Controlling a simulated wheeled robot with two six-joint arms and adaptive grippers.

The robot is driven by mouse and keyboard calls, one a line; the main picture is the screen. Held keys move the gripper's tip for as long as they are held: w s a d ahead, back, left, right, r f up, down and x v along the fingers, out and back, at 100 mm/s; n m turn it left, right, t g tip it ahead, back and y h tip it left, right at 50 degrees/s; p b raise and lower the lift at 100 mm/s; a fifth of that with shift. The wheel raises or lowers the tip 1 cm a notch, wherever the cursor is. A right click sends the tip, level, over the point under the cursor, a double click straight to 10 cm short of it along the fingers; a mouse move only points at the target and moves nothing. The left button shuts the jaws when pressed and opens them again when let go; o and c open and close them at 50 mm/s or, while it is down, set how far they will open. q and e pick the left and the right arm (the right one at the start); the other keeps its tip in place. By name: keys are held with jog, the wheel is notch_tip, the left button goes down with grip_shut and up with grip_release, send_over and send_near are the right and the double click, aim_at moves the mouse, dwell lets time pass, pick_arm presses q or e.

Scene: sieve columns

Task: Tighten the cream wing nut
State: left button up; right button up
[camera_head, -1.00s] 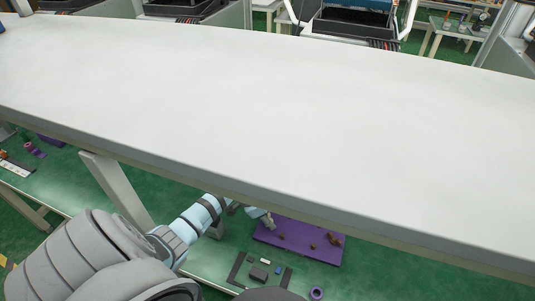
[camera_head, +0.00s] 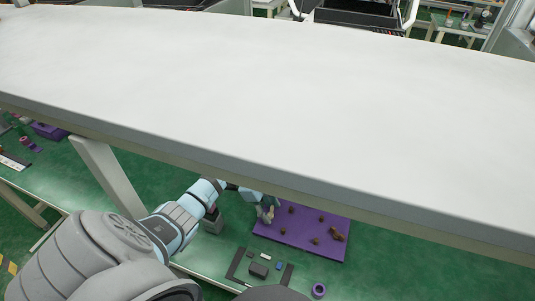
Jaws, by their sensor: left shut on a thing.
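A purple board (camera_head: 300,238) with several small brown pieces on it lies below the white table's front edge, at lower centre. My left gripper (camera_head: 267,212) is at the board's left corner, pointing down. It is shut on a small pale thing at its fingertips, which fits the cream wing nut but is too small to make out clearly. Part of my left gripper and the board's far edge are hidden by the tabletop edge. My right gripper is not in view.
A large empty white tabletop (camera_head: 270,90) overhangs the work area, with a white leg (camera_head: 105,175) at left. Beside the board are a dark frame with small blocks (camera_head: 258,270) and a purple ring (camera_head: 319,290). The green surface around them is mostly clear.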

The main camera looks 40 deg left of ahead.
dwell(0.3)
pick_arm(q)
jog(key=o, duration=1.2)
jog(key=shift+c, duration=0.2)
jog(key=v, duration=1.2)
